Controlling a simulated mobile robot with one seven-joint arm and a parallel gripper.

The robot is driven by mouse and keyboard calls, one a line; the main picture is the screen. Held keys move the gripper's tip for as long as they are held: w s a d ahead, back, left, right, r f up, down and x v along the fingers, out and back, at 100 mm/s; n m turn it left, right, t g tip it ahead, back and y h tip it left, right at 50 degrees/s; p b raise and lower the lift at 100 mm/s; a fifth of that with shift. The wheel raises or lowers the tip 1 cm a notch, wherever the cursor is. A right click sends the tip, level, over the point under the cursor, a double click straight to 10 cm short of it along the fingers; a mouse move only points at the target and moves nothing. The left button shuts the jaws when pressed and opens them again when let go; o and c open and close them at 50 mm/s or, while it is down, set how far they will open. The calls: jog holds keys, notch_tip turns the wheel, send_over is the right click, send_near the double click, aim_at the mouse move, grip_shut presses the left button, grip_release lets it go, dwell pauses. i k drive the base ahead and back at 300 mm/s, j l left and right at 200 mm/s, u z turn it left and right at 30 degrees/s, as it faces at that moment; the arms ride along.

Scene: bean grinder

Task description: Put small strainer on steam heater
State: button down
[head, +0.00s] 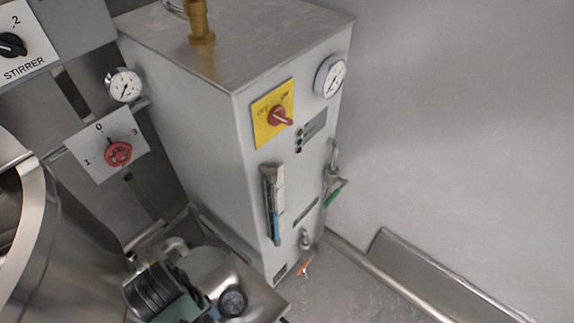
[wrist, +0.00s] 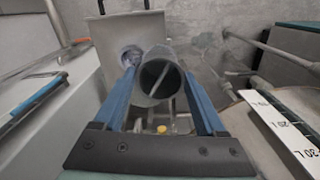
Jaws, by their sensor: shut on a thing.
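The steam heater (head: 240,150) is a tall grey metal box with a flat top, in the middle of the head view. I take the pale box side (wrist: 28,62) at the left of the wrist view to be the same heater. In the wrist view my gripper (wrist: 158,78) has its blue fingers closed on either side of a grey, hollow cylinder, which I take to be the small strainer (wrist: 153,57). Its round open end faces the camera. The strainer is apart from the heater's top. I cannot make out the gripper or the strainer in the head view.
A brass pipe (head: 200,22) rises from the heater top. The heater's front carries a yellow switch plate (head: 268,122), a gauge (head: 330,76) and a sight tube (head: 272,205). A steel vessel (head: 60,240) stands at left. The heater's top is otherwise bare.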

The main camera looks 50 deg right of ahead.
aim_at(287, 20)
jog(key=z, duration=1)
